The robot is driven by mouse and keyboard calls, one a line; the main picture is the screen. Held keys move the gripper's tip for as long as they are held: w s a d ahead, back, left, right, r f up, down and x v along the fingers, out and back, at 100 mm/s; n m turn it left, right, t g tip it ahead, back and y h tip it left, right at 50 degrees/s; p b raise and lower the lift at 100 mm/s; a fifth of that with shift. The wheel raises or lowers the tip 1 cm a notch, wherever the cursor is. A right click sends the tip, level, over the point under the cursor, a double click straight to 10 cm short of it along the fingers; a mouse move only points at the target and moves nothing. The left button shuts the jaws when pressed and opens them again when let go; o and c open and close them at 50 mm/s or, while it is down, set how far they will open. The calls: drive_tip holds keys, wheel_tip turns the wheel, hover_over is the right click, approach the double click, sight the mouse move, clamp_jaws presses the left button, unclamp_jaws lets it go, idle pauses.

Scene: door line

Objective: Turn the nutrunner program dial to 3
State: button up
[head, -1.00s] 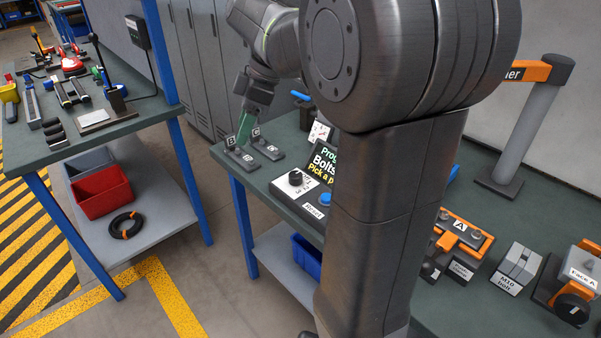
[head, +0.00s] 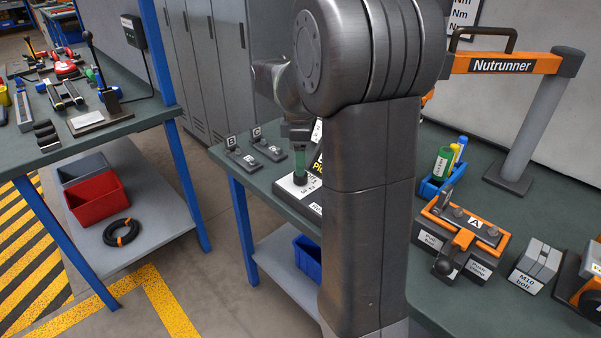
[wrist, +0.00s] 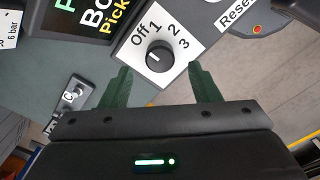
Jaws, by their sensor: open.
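The program dial (wrist: 159,58) is a round black knob on a white plate (wrist: 183,62) marked Off, 1, 2 and 3. A light pointer mark on it faces the Off and 1 side; which of the two, I cannot tell for sure. My gripper (wrist: 161,72) is open and empty, with its green fingers on either side of the knob in the picture. Contact with the knob does not show. In the head view my gripper (head: 299,172) is over the dial plate (head: 297,186), just above the black knob (head: 299,178), and my arm hides part of the panel.
A dark display (wrist: 88,18) stands beside the dial plate, and a Reset label (wrist: 238,14) lies on the other side. Posts B (head: 238,157) and C (head: 268,150) stand to the left. An orange fixture A (head: 462,236) and the nutrunner arm (head: 505,63) are at the right.

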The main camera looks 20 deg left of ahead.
sight(300, 178)
drive_tip(key=shift+f, duration=1.95)
drive_tip(key=c, duration=1)
